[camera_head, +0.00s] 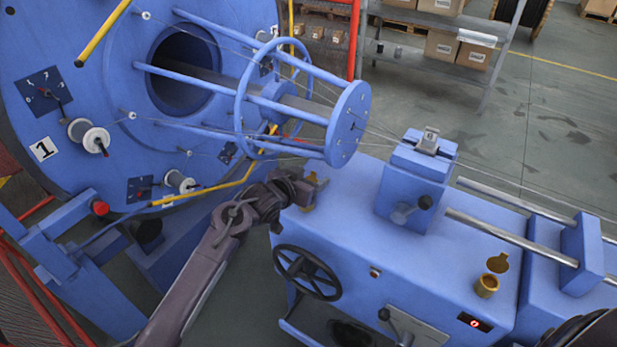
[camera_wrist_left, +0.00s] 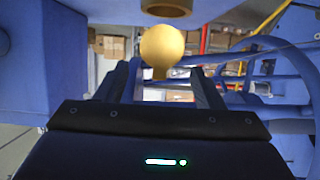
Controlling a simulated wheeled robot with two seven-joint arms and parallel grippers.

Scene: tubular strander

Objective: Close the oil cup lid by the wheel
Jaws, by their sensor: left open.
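The oil cup by the wheel is a small brass cup on the near left corner of the blue machine bed, partly hidden by my left gripper in the head view. Its round brass lid (camera_wrist_left: 162,46) stands open in the left wrist view, and part of the cup (camera_wrist_left: 168,8) shows at the top edge. My left gripper (camera_head: 312,188) is at this cup. Its open fingers (camera_wrist_left: 163,85) appear on either side of the lid's lower part; I cannot tell whether they touch it. The black handwheel (camera_head: 307,272) is on the bed's front face below. My right gripper is not in view.
A second brass oil cup (camera_head: 486,286) with its lid open stands at the right of the bed. A blue block with a lever (camera_head: 412,185) rises mid-bed. The blue spoked ring and rod cage (camera_head: 345,125) are just behind my left gripper.

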